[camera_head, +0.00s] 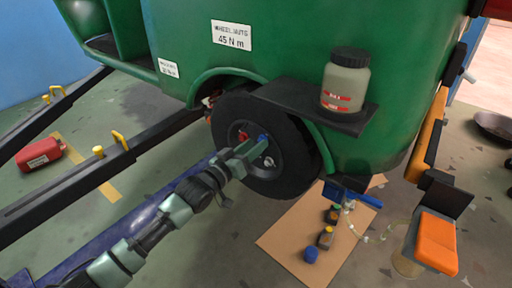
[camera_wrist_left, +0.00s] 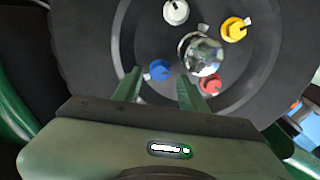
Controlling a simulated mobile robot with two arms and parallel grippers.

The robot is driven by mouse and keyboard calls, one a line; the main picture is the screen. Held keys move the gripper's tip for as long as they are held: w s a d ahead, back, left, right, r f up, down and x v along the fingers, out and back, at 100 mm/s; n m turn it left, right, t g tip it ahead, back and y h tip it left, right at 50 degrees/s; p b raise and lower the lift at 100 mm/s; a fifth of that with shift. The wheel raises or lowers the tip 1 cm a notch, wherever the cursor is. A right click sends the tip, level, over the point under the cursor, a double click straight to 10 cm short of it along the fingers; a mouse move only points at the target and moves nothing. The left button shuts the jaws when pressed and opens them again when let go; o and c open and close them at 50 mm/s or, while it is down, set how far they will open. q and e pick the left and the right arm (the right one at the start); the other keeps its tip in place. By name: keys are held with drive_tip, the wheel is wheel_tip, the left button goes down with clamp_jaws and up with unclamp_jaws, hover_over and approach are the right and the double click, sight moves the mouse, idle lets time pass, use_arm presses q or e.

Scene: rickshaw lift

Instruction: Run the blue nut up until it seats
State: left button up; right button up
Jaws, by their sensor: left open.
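The blue nut (camera_head: 263,138) sits on a stud of the black wheel (camera_head: 228,120) under the green rickshaw body. It also shows in the left wrist view (camera_wrist_left: 160,70), just beyond and between my fingertips. My left gripper (camera_head: 260,147) reaches in to the wheel face beside the blue nut. In the left wrist view its two fingers (camera_wrist_left: 159,88) stand apart with a gap around the line to the nut; contact is not visible. The chrome hub (camera_wrist_left: 202,55) is right of the nut. My right gripper is not in view.
Red (camera_wrist_left: 210,84), yellow (camera_wrist_left: 234,30) and white (camera_wrist_left: 175,12) nuts sit close around the hub. A jar (camera_head: 346,82) stands on a black shelf above the wheel. A cardboard sheet (camera_head: 285,240) with small bottles lies on the floor. A red can (camera_head: 40,154) is at left.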

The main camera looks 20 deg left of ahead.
use_arm(q)
drive_tip(key=shift+w+d, duration=0.25)
drive_tip(key=shift+w, duration=0.35)
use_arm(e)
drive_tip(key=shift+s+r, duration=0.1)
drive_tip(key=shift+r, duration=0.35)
use_arm(q)
clamp_jaws()
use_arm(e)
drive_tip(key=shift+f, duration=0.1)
